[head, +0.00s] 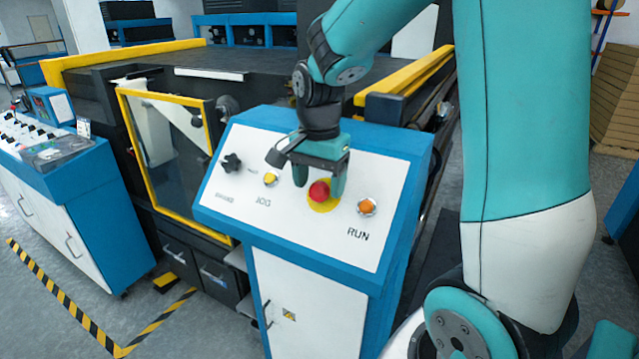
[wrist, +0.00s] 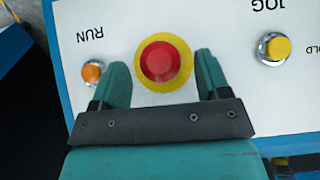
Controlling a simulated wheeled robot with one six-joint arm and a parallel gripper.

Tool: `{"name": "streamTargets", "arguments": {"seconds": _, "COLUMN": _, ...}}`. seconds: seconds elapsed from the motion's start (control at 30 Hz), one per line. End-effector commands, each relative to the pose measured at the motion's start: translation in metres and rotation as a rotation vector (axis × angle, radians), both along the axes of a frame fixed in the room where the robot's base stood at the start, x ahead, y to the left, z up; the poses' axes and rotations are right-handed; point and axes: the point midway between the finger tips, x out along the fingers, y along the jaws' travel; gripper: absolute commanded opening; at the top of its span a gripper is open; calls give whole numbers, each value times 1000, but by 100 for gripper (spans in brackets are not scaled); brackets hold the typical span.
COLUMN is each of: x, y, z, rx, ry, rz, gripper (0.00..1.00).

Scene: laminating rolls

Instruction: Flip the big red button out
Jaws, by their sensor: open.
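The big red button (head: 319,191) sits on a yellow round plate on the sloped white panel (head: 232,190), between the JOG and RUN buttons. In the wrist view the red button (wrist: 160,62) lies near the middle, with its yellow ring fully visible. My gripper (head: 319,182) is open at the panel. Its two teal fingers (wrist: 162,80) show on either side of the red button, with a gap on each side. Nothing is held. I cannot tell how far the fingertips are from the panel surface.
The orange RUN button (head: 366,206) is right of the red button, and the yellow JOG button (head: 270,179) is left. A black knob (head: 231,163) sits farther left. A yellow-framed machine door (head: 165,150) stands behind the blue console (head: 415,185).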

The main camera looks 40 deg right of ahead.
Motion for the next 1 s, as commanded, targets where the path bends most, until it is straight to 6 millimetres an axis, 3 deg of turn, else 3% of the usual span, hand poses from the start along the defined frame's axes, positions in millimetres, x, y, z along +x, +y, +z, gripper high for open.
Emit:
{"name": "streamTargets", "arguments": {"seconds": 0.2, "x": 0, "y": 0, "z": -14, "rx": 0, "ry": 0, "rz": 0, "gripper": 70}}
{"name": "streamTargets", "arguments": {"seconds": 0.47, "x": 0, "y": 0, "z": -15, "rx": 0, "ry": -1, "rz": 0, "gripper": 70}}
{"name": "streamTargets", "arguments": {"seconds": 0.77, "x": 0, "y": 0, "z": -15, "rx": 0, "ry": -1, "rz": 0, "gripper": 1}}
{"name": "streamTargets", "arguments": {"seconds": 1.0, "x": -3, "y": 8, "z": -4, "rx": 0, "ry": -1, "rz": 1, "gripper": 1}}
